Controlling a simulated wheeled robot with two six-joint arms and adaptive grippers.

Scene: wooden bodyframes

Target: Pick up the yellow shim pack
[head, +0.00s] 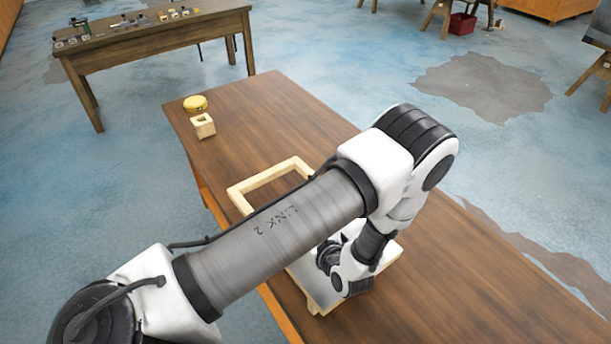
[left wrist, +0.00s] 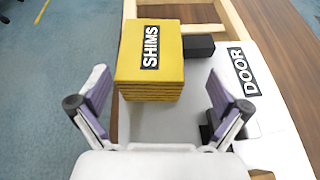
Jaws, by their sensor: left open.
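The yellow shim pack (left wrist: 150,58) is a stacked block with a black "SHIMS" label on top. It sits on a white panel (left wrist: 150,122) marked "DOOR" in the left wrist view. My left gripper (left wrist: 159,80) is open, its two fingers spread on either side of the pack's near end, with nothing between them touching that I can see. In the head view my left arm hides the pack and the gripper's fingers. My right gripper is not in view.
A small black block (left wrist: 199,47) lies right beside the pack. A wooden frame (head: 250,185) lies on the brown table (head: 270,115). A round yellow item (head: 195,103) and a hollow wooden block (head: 203,127) stand at the table's far left. The table's right side is clear.

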